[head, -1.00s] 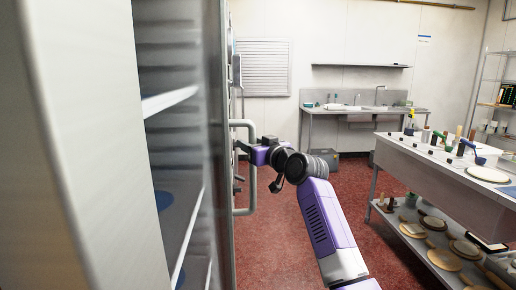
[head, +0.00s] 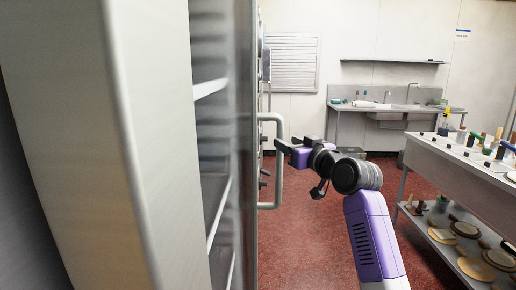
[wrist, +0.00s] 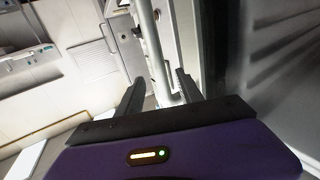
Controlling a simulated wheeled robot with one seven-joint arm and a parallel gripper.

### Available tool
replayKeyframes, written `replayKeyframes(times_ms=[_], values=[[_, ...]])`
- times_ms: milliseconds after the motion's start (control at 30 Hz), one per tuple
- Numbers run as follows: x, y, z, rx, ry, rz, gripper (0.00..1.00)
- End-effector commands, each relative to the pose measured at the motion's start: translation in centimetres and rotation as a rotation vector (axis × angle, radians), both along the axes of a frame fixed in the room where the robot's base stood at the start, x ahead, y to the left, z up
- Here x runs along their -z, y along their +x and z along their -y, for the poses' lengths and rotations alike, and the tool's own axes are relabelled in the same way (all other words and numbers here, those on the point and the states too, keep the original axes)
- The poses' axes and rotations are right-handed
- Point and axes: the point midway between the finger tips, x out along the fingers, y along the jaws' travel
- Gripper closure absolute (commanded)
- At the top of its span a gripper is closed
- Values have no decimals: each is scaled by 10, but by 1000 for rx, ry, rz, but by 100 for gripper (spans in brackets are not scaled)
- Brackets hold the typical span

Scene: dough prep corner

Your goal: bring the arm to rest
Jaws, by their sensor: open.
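My gripper (head: 286,143) is in the middle of the head view, at the end of my purple and black arm. Its jaws are open with nothing held. The fingertips are close to the vertical bar handle (head: 279,180) of the tall open cabinet door (head: 248,140). In the wrist view the two dark fingers (wrist: 161,84) stand apart, and the handle bar (wrist: 152,40) shows between and beyond them. I cannot tell whether a finger touches the bar.
The tall cabinet with shelves (head: 212,88) fills the left. A steel worktable (head: 450,160) with tools on top and round boards on its lower shelf stands at right. A sink counter (head: 385,108) is at the back wall. Red floor (head: 310,245) between is clear.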

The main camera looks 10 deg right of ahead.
Motion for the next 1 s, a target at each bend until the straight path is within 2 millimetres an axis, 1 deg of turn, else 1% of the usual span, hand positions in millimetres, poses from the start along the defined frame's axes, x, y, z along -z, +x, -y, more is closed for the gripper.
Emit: replayKeyframes(times_ms=[67,133,233,300,333,367,467,533,667,767,800,867,900,967,1000], values=[[-2,0,0,2,10,5,57],[-8,1,3,14,25,26,57],[-31,-4,9,41,38,94,57],[-49,-12,15,67,47,158,57],[-51,-19,18,85,55,190,57],[-47,-24,20,98,62,209,57],[-34,-41,24,128,81,250,57],[-20,-53,25,147,90,271,57],[15,-80,24,178,110,293,57],[47,-107,21,201,122,304,57],[61,-120,19,211,126,306,57],[81,-139,17,224,130,308,57],[93,-153,15,232,132,309,57],[112,-173,12,242,136,305,57],[123,-187,10,248,135,304,57]])
